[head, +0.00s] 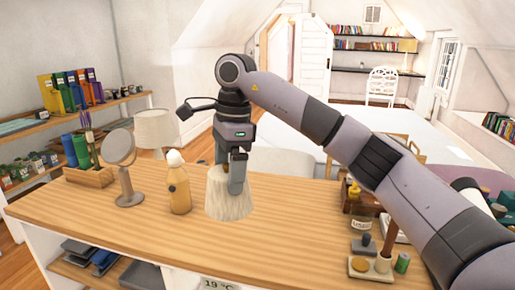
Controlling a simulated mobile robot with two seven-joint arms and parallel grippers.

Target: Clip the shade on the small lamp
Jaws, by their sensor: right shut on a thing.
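My right gripper (238,178) comes down from above and is shut on the cream, pleated shade (229,204), with its fingers at the shade's top. The shade is upright and wider at the bottom, over the wooden counter; I cannot tell whether its lower rim touches the wood. Just left of it, apart from it, stands the small lamp (179,190), with an amber bottle-shaped base and a bare, rounded white top. My left gripper is not in view.
A round mirror (121,148) on a stand is left of the lamp on the counter (285,225). Behind is a larger lamp with a pale shade (156,128). Bottles, a brown holder and small jars (403,263) crowd the right end. The counter's front middle is clear.

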